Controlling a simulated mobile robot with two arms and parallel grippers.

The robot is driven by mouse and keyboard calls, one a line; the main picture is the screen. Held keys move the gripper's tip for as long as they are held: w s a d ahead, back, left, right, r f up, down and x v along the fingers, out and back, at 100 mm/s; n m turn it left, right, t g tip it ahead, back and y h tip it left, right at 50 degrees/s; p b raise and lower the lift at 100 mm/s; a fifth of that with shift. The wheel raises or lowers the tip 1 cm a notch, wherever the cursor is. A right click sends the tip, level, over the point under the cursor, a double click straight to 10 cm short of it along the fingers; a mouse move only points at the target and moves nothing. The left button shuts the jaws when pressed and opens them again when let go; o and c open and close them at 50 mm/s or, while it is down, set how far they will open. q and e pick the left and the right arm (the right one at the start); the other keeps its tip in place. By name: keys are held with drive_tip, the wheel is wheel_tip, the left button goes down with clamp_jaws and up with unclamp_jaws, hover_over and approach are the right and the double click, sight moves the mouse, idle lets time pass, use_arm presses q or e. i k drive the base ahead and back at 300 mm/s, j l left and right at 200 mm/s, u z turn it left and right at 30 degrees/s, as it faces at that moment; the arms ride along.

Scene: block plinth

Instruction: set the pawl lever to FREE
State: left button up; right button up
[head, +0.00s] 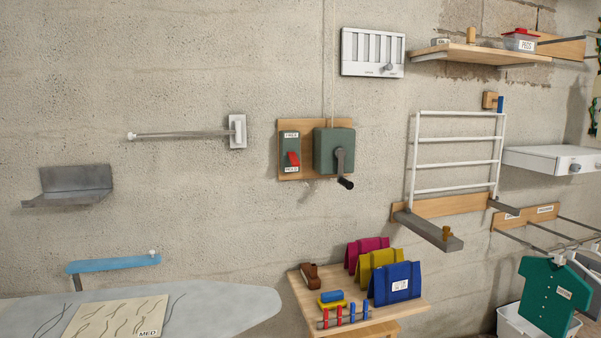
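The pawl lever (293,158) is a short red handle on a green plate (291,147), which is fixed to a wooden wall board (301,176). The red handle sits in the lower half of the plate, just above the lower white label (291,169). An upper white label (291,134) is at the plate's top; it seems to read FREE and the lower one HOLD, but the print is tiny. Right of the plate is a green winch box (327,142) with a dark crank (341,163). Neither of my grippers is in view.
A cord runs up the wall from the winch box. A white drying rack (455,167) stands to the right. Below are a small wooden table (303,290) with coloured bags and an ironing board (245,301).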

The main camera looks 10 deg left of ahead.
sight(292, 156)
drive_tip(key=i+u, duration=0.3)
drive_tip(key=i, duration=0.3)
drive_tip(key=i+u, duration=0.35)
drive_tip(key=i, duration=0.3)
